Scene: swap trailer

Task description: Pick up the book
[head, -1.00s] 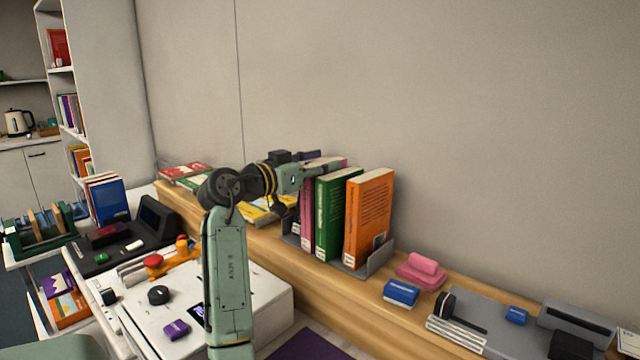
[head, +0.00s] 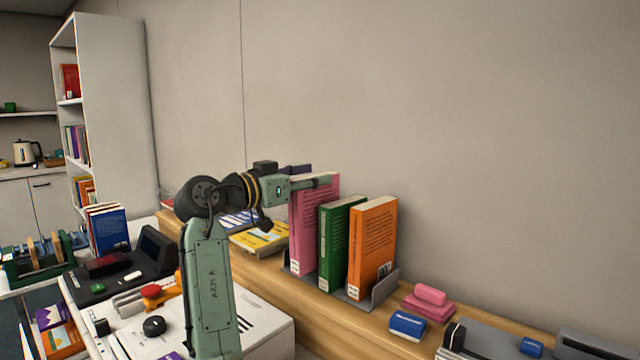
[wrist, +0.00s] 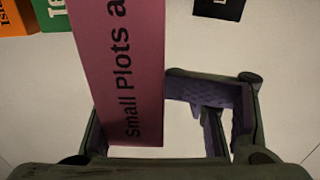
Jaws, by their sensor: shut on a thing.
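The pink book (head: 312,225) stands upright at the left end of a row of books, its top higher than the green book beside it. My gripper (head: 318,181) is at its upper part and shut on it. In the wrist view the pink spine (wrist: 122,70) with dark lettering runs between my gripper's fingers (wrist: 165,112), which have purple pads. Whether the book's lower edge is clear of the grey holder (head: 383,288) cannot be told.
A green book (head: 338,245) and an orange book (head: 372,248) stand close on the right in the holder. A yellow book (head: 262,238) lies on the wooden ledge to the left. Blue (head: 408,325) and pink (head: 428,305) items lie right. The wall is close behind.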

